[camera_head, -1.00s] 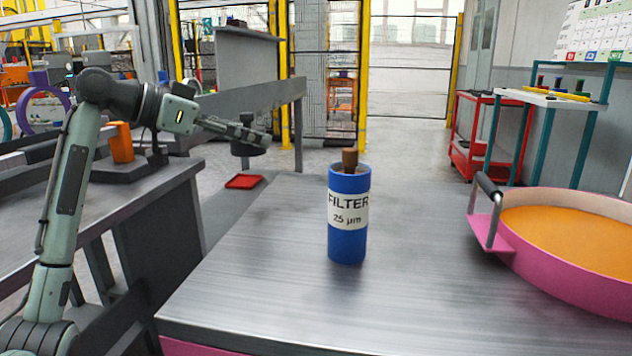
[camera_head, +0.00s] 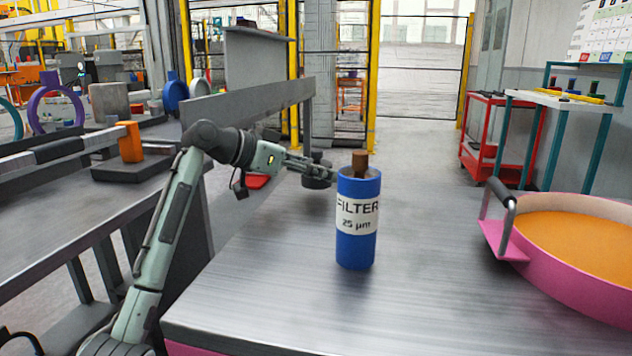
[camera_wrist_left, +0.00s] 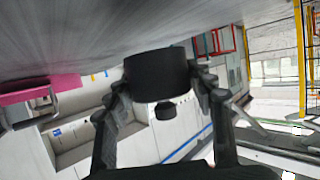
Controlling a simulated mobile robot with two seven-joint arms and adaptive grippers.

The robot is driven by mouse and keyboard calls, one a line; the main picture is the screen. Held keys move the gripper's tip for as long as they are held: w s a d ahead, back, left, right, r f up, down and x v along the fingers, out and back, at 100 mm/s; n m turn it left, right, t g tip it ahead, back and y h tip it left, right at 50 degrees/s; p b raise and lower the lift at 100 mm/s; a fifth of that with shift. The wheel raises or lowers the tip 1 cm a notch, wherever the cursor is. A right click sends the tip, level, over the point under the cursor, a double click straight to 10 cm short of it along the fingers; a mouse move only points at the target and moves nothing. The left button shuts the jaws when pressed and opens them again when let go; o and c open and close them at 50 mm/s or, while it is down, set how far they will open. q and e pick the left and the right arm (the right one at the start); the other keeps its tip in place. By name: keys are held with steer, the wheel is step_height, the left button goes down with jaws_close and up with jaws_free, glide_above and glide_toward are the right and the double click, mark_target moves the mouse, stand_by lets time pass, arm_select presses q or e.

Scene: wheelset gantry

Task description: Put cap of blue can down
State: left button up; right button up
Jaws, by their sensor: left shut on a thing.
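The blue can (camera_head: 357,225) with a white FILTER 25 µm label stands upright and open on the metal table. A brown piece (camera_head: 360,162) sticks up from its top. My left gripper (camera_head: 308,168) is shut on a dark round cap (camera_head: 318,182), behind and left of the can. In the left wrist view, both fingers (camera_wrist_left: 160,88) clasp the black cap (camera_wrist_left: 156,72), whose small knob shows. The cap is close to the table surface; I cannot tell whether it touches. My right gripper is not in view.
A pink pan (camera_head: 570,285) with orange contents and a dark handle stands on the table at right. The metal table (camera_head: 270,295) is clear in front of the can.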

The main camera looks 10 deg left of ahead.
arm_select(q)
step_height(320, 180, down, 3)
steer(key=shift+r, duration=0.15)
steer(key=o, duration=0.8)
steer(key=shift+o, duration=1.2)
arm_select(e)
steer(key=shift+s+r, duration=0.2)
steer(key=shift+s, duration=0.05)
